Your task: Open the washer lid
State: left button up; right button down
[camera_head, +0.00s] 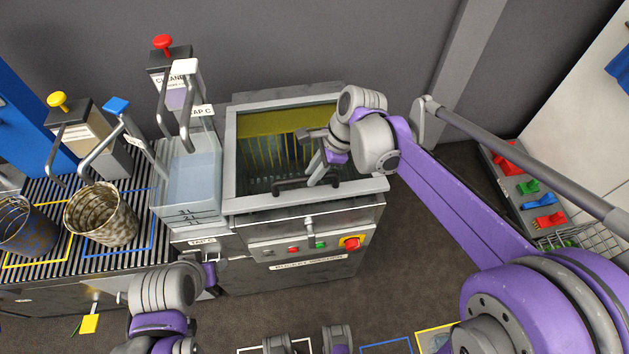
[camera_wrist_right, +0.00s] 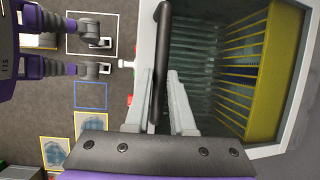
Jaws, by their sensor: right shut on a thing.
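The washer (camera_head: 300,262) is a grey box with a framed see-through lid (camera_head: 232,160). The lid lies flat over the tub and appears closed. A black bar handle (camera_head: 292,186) runs along its front edge. My right gripper (camera_head: 316,176) reaches over the lid and is shut on the handle. In the right wrist view the black handle (camera_wrist_right: 163,45) passes between the two grey fingers of my right gripper (camera_wrist_right: 160,105). Through the lid I see a yellow slatted rack (camera_head: 285,122). My left gripper (camera_head: 210,274) is low at the left, mostly hidden by its own wrist.
Left of the washer stand a clear container (camera_head: 190,185), taps with levers and a mottled bucket (camera_head: 100,215) on a ribbed counter. A red knob (camera_head: 352,243) and buttons sit on the washer's front. A grey rail (camera_head: 520,155) and a tool board (camera_head: 525,190) are at the right.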

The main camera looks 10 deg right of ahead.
pick_arm(q)
jog(key=w+r+t+p, duration=0.1)
jog(key=w+r+p, duration=0.3)
jog(key=r, duration=0.6)
jog(key=shift+r+p, duration=0.15)
jog(key=shift+p, duration=1)
pick_arm(e)
jog(key=w+r+g, duration=0.1)
jog(key=w+r, duration=0.4)
jog(key=r, duration=0.3)
jog(key=w+r+g, duration=0.1)
jog(key=w+r, duration=0.4)
jog(key=r, duration=0.3)
jog(key=shift+w+r+m, duration=0.2)
jog(key=shift+r+m, duration=0.1)
jog(key=shift+r, duration=0.1)
